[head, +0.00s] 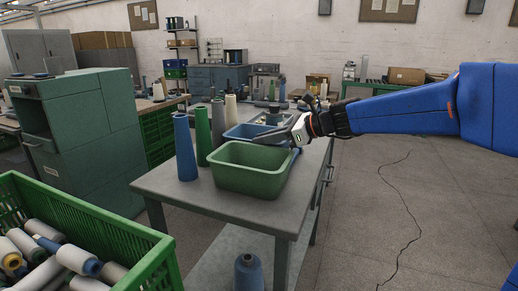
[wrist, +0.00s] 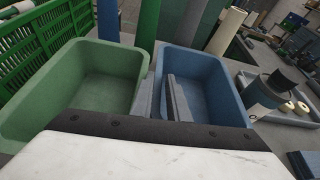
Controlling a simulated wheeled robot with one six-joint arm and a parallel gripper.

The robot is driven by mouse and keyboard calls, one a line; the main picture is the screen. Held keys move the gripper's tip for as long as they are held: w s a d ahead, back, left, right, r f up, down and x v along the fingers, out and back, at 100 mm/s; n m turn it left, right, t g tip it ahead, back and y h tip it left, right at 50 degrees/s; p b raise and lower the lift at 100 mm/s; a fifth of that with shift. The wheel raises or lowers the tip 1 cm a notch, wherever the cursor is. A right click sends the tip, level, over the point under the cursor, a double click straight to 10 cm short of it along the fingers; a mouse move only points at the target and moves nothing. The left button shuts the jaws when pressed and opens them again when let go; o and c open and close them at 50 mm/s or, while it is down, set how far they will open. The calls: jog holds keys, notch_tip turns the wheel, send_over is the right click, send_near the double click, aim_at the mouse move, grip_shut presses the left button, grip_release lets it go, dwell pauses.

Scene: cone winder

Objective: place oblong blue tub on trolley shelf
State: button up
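The oblong blue tub (head: 243,131) sits on the grey trolley top, behind an oblong green tub (head: 235,180). In the wrist view the blue tub (wrist: 205,75) is at right and the green tub (wrist: 95,75) at left. My gripper (head: 291,135) is at the blue tub. Its two dark fingers (wrist: 163,98) straddle the tub's near-side wall, one inside the tub and one between the tubs. I cannot tell whether they press on the wall. The trolley's lower shelf (head: 215,260) shows below the top, partly hidden by it.
Blue and green cones (head: 185,148) stand left of the tubs. A blue cone (head: 249,275) stands on the lower shelf. A grey tray (head: 272,117) with items lies behind the blue tub. A green crate of bobbins (head: 150,262) is at front left. The floor at right is clear.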

jog(key=x, duration=0.4)
jog(key=shift+w+a+f, duration=0.15)
jog(key=shift+a, duration=0.1)
grip_shut()
dwell(1.4)
